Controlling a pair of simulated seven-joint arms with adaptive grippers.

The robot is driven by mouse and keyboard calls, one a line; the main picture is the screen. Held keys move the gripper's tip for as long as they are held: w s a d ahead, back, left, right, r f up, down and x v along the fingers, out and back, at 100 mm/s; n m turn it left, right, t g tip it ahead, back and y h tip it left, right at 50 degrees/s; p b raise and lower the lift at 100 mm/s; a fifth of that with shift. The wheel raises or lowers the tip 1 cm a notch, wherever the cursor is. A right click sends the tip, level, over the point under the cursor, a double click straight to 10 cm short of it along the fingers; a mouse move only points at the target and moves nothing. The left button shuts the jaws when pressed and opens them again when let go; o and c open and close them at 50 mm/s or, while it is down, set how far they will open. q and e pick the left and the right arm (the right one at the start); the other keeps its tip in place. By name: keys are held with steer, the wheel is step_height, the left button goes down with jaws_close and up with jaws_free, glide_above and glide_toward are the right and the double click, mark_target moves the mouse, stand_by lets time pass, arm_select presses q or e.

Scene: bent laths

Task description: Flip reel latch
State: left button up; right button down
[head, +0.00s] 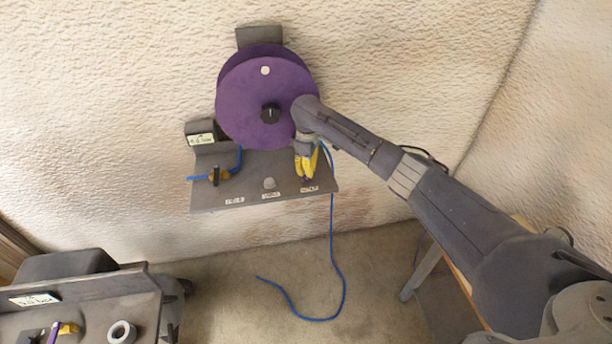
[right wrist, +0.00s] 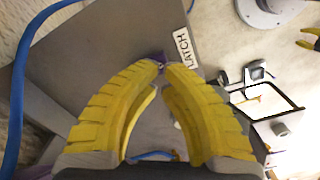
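The purple reel (head: 255,105) with a black hub knob (head: 270,113) is mounted above a grey panel (head: 250,192) on the wall. My right gripper (head: 306,178) is at the panel's right end, below the reel, pointing down at the label there. In the right wrist view its yellow fingertips (right wrist: 162,66) nearly meet beside the word LATCH (right wrist: 185,48). A small purple piece (right wrist: 159,57), apparently the latch, shows between the tips, mostly hidden by them. No left arm shows in the head view.
A blue cord (head: 332,250) hangs from the panel to the floor, passing close to my right gripper. A round grey knob (head: 269,183) is left of the gripper. A second grey unit (head: 90,300) stands at lower left. A yellow pronged piece (right wrist: 311,39), unclear, shows at the wrist view's edge.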

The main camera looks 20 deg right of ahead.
mark_target(307, 179)
steer(key=shift+f, duration=1.75)
stand_by(1.0)
steer(key=shift+r, duration=3.55)
